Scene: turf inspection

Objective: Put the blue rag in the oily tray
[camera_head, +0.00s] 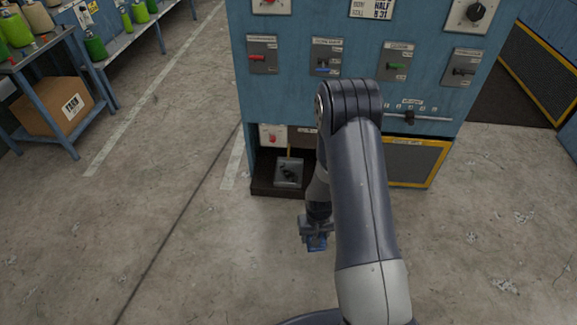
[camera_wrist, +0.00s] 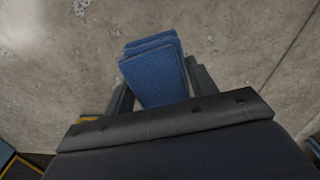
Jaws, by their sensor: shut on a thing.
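The blue rag (camera_wrist: 158,75) is folded and sits between the jaws of my gripper (camera_wrist: 160,95) in the wrist view. In the head view my gripper (camera_head: 317,238) hangs over the floor in front of the blue machine, shut on the rag (camera_head: 317,243), which shows as a small blue patch. A small grey tray (camera_head: 289,172) with dark stuff in it stands in the low opening at the machine's lower left; I take it for the oily tray. The rag is in front of the tray and to its right, apart from it. My arm hides part of the opening.
The blue machine (camera_head: 290,100) carries several coloured switches and a slider (camera_head: 410,118). A yellow-edged panel (camera_head: 415,163) is right of my arm. A table (camera_head: 45,60) with spools and a cardboard box (camera_head: 52,105) stand at left. The floor (camera_head: 180,240) between is clear.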

